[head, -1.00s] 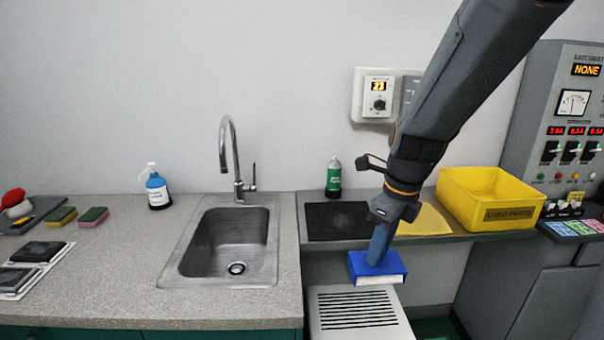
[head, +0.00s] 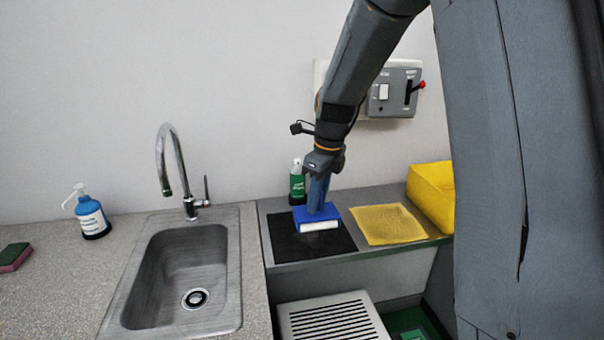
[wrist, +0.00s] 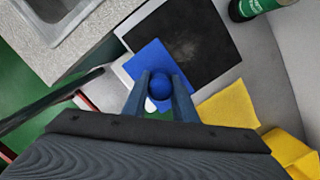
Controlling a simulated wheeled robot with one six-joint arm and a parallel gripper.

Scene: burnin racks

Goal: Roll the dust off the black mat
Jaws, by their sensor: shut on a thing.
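The black mat (head: 290,246) lies flat on the grey shelf right of the sink; it also shows in the wrist view (wrist: 205,30). Faint greyish specks show on it in the wrist view. My gripper (head: 317,205) is shut on the knob of a blue roller tool (head: 303,214) with a white strip along its front edge. In the wrist view my fingers (wrist: 161,84) close on either side of a round blue knob, and the blue body (wrist: 150,58) covers part of the mat. I cannot tell whether the tool touches the mat.
A green bottle (head: 297,184) stands just behind the mat. A yellow cloth (head: 388,225) lies to its right, then a yellow bin (head: 431,190). The sink (head: 185,270) and faucet (head: 170,160) are on the left. A white slatted unit (head: 335,318) stands below the shelf.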

